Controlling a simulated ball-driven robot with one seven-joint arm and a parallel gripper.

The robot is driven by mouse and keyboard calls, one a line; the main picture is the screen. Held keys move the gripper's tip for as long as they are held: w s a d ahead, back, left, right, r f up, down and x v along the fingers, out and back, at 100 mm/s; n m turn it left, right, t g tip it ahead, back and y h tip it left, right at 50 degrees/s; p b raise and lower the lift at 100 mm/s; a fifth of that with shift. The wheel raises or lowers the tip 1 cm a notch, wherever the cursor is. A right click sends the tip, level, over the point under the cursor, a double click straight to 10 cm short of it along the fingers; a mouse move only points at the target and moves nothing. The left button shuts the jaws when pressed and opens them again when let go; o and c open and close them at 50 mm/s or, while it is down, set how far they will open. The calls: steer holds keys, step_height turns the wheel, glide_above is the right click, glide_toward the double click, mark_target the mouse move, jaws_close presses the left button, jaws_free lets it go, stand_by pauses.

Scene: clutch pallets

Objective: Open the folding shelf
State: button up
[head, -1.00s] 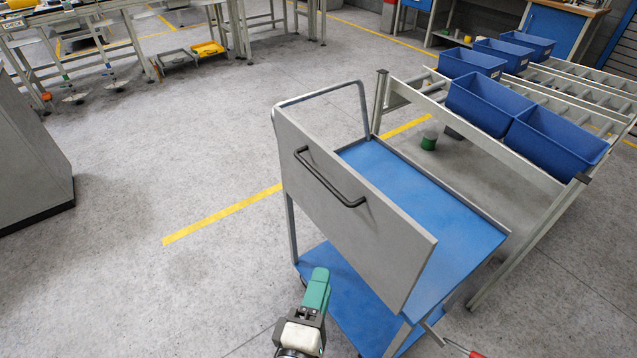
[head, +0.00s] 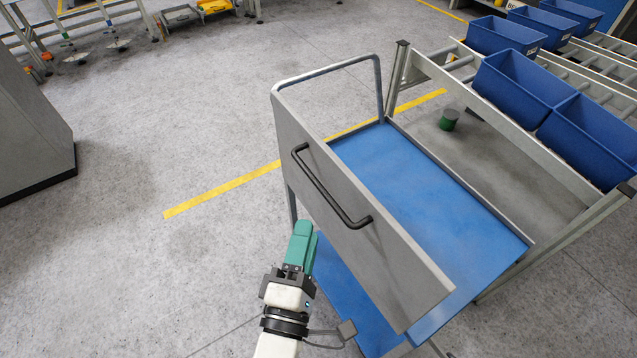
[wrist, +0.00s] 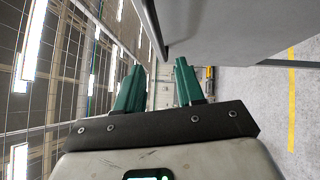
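The folding shelf (head: 360,255) is a grey panel hanging steeply along the near side of a two-deck blue trolley. A black bar handle (head: 325,190) is fixed across its outer face. My gripper (head: 301,228) has teal fingers and is just left of the panel's lower part, below the handle, apparently not touching it. In the wrist view my gripper (wrist: 158,75) shows its two fingers apart with nothing between them. The grey panel (wrist: 225,30) fills the upper right of that view, beyond the fingertips.
The trolley's blue top deck (head: 430,215) is empty. A roller rack with several blue bins (head: 525,85) stands close behind it on the right. A small green cylinder (head: 449,120) is near the rack. A grey block (head: 35,135) stands at far left; the floor between is clear.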

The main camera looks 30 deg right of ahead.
steer(key=p+x, duration=0.2)
steer(key=x, duration=0.7)
jaws_close()
stand_by(0.5)
